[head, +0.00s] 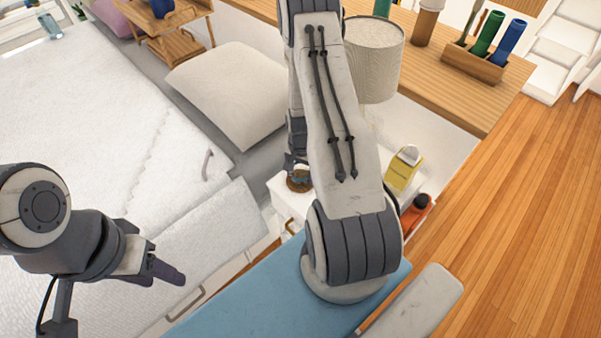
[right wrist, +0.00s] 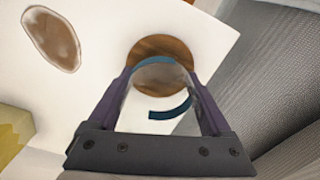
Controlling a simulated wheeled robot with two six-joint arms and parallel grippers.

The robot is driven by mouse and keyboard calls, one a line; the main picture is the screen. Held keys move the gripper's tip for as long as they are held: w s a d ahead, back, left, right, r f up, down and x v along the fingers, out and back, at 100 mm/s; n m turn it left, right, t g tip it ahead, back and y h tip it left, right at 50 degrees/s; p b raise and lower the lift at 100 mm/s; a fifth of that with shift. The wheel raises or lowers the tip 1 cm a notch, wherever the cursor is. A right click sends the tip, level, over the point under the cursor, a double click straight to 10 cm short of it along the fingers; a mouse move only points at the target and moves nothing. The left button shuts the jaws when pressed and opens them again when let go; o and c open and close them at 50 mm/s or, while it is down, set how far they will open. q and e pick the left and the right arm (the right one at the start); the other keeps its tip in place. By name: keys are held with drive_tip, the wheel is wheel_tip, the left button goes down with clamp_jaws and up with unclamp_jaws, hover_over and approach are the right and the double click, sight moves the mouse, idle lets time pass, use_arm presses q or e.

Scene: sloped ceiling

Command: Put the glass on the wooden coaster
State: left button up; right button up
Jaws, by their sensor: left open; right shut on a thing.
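The wooden coaster (right wrist: 160,45) is a round brown disc on a white surface in the right wrist view. It shows small in the head view (head: 293,185) on the nightstand. My right gripper (right wrist: 158,78) is shut on the clear glass (right wrist: 157,88), which has a blue band. The glass overlaps the lower part of the coaster in that view; I cannot tell whether it touches it. In the head view my right arm hides much of this area. My left gripper (head: 166,268) is open and empty at the lower left, beside the bed.
The white nightstand (head: 283,202) also carries a yellow object (head: 404,170). An orange-red object (head: 415,213) lies nearer. A brown oval item (right wrist: 52,40) shows in the right wrist view. A lamp (head: 374,60) stands behind, and the bed (head: 80,110) fills the left.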

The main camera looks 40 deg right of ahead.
drive_tip(key=o, duration=1.4)
drive_tip(key=shift+f, duration=0.1)
drive_tip(key=shift+c, duration=0.2)
wheel_tip(320, 180, up, 12)
drive_tip(key=shift+r, duration=0.2)
drive_tip(key=s+a+r+n, duration=0.1)
drive_tip(key=a+r+n, duration=0.45)
drive_tip(key=a, duration=0.45)
drive_tip(key=a+r+n, duration=0.4)
drive_tip(key=a+r, duration=0.2)
drive_tip(key=a, duration=0.4)
drive_tip(key=s+a+r+n, duration=0.4)
drive_tip(key=s+a+n, duration=0.1)
drive_tip(key=s, duration=0.3)
drive_tip(key=s+a+r+n+y, duration=0.1)
drive_tip(key=s+a+r+n, duration=0.2)
drive_tip(key=s+a+n, duration=0.3)
drive_tip(key=s, duration=0.2)
drive_tip(key=shift+s+a+r, duration=0.35)
drive_tip(key=shift+s, duration=0.05)
drive_tip(key=shift+n, duration=0.25)
